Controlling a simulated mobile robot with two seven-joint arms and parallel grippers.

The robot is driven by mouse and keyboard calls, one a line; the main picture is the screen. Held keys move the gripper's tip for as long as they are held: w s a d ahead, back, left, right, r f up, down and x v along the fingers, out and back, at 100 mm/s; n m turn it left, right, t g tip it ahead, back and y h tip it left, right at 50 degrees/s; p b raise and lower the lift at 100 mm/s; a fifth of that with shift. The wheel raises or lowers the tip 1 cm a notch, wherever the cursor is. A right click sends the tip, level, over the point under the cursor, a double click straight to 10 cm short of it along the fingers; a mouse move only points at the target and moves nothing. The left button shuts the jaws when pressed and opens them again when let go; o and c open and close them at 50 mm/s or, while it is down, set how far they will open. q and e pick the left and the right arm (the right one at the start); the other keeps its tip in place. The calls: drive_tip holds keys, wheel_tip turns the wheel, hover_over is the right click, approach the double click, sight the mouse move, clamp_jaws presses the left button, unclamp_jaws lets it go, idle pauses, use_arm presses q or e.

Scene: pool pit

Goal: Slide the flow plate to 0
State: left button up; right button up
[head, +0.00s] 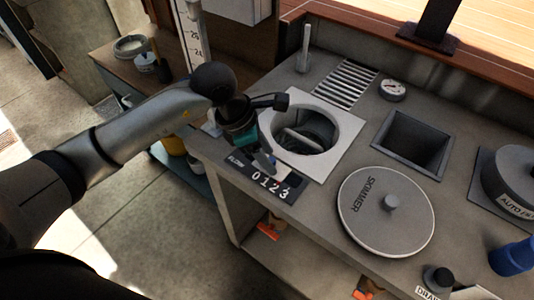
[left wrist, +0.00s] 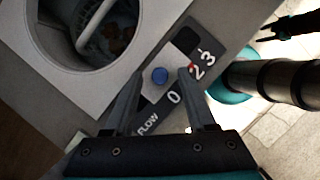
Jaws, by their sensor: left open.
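The flow scale (head: 262,181) is a dark strip marked FLOW 0 1 2 3 on the counter's front edge. It also shows in the left wrist view (left wrist: 147,126). The flow plate (left wrist: 182,49) is a grey sliding plate with a blue knob (left wrist: 160,76) and a red mark (left wrist: 191,67) on its numbered side. The red mark lies near the 2, with the 1 hidden behind a finger. My left gripper (head: 267,160) is over the scale. In the left wrist view its open fingers (left wrist: 160,73) stand on either side of the knob, with gaps visible.
A round opening in a white square frame (head: 341,165) lies behind the scale. A grey skimmer lid (head: 360,222), a square recess (head: 412,142), a slotted grille (head: 346,84) and a gauge (head: 392,89) share the counter. The floor in front is open.

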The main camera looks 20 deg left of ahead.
use_arm(q)
clamp_jaws()
idle(0.4)
drive_tip(key=shift+w+a, duration=0.1)
idle(0.9)
